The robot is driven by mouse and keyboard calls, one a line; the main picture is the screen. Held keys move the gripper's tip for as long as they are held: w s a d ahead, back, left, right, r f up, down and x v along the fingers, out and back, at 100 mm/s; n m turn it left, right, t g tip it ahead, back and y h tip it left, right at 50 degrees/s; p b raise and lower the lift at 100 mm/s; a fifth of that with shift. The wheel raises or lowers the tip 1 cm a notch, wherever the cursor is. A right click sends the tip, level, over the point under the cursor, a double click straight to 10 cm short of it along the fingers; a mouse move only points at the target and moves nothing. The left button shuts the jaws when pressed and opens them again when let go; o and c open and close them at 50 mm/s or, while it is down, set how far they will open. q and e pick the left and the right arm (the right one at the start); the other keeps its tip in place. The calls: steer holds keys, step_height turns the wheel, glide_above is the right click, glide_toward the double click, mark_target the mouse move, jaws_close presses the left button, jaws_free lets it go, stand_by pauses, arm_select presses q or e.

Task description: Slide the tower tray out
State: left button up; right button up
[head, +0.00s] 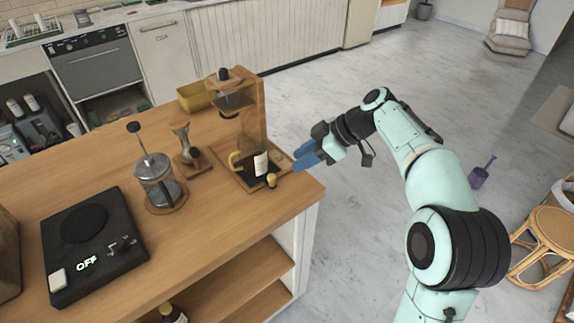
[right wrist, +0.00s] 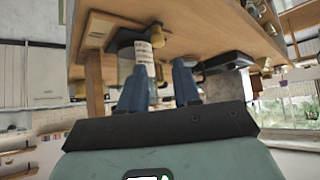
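The tower (head: 252,115) is a wooden stand near the right end of the wooden counter. The tower tray (head: 232,167), a flat wooden tray with a dark inset, lies at its foot. A small yellow knob (head: 271,180) shows at its front edge; a yellow knob also shows in the right wrist view (right wrist: 158,38). A dark vessel with a white label (head: 260,164) stands over the tray. My right gripper (head: 297,160) is just right of the tray, past the counter's edge. Its blue fingers are apart and nothing shows held between them (right wrist: 160,72). My left gripper is not in view.
A French press (head: 155,178), an hourglass-shaped glass piece (head: 186,150) and a yellow container (head: 198,96) stand left of the tower. Open floor (head: 350,240) lies right of the counter.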

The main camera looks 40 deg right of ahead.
steer(key=v, duration=0.2)
steer(key=shift+s+d+r, duration=0.15)
steer(key=shift+s+r, duration=0.05)
stand_by(0.5)
